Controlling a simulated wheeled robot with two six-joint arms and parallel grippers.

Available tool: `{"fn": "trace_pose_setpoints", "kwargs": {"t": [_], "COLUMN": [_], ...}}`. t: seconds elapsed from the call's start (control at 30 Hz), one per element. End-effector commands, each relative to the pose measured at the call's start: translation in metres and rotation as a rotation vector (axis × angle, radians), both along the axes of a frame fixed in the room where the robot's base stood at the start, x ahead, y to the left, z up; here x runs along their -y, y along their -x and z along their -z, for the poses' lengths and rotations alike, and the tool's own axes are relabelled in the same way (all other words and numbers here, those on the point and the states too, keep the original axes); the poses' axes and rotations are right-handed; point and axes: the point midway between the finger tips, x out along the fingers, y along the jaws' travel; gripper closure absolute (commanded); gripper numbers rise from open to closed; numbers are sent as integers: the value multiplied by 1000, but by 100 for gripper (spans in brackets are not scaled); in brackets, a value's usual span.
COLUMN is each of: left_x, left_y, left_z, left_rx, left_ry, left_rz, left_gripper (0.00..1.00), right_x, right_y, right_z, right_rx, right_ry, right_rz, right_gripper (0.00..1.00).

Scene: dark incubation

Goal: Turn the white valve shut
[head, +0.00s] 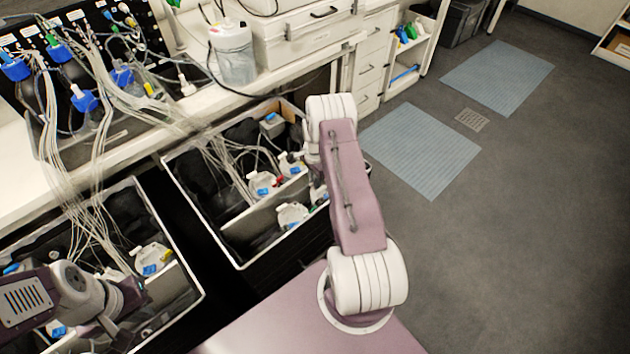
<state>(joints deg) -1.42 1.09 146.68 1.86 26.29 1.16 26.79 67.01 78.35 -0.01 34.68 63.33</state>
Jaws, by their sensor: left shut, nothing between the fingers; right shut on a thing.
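My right arm reaches up the middle of the head view and bends down at its far end into the right dark bin. My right gripper (315,166) is mostly hidden behind that arm, beside white fittings with blue labels (290,162). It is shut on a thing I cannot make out. I cannot tell which fitting, if any, is the white valve. My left gripper (132,294) is at the lower left, over the left bin. It is shut and empty, and its fingertips are hard to make out.
The right bin (243,262) holds white bottles (262,184) and tubes. The left bin (190,280) holds another labelled bottle (152,259). Bundles of thin tubes (85,190) hang from the bench (125,150) into both bins. Open floor (520,220) lies to the right.

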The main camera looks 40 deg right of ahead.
Motion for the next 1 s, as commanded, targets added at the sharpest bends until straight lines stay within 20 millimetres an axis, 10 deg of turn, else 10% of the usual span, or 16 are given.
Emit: {"fn": "trace_pose_setpoints", "kwargs": {"t": [0.33, 0.4, 0.7, 1.0], "left_x": [0, 0, 0, 0], "left_y": [0, 0, 0, 0], "left_z": [0, 0, 0, -3], "left_rx": [0, 0, 0, 0], "left_ry": [0, 0, 0, 0], "left_rz": [0, 0, 0, 0], "left_gripper": [100, 100, 100, 100], "right_x": [0, 0, 0, 0], "right_y": [-1, -1, -1, -2], "right_z": [0, 0, -2, -61], "right_rx": [1, 1, 1, 5], "right_ry": [0, 0, 0, 2], "right_rz": [2, 2, 1, 1], "right_gripper": [100, 78, 78, 78]}}
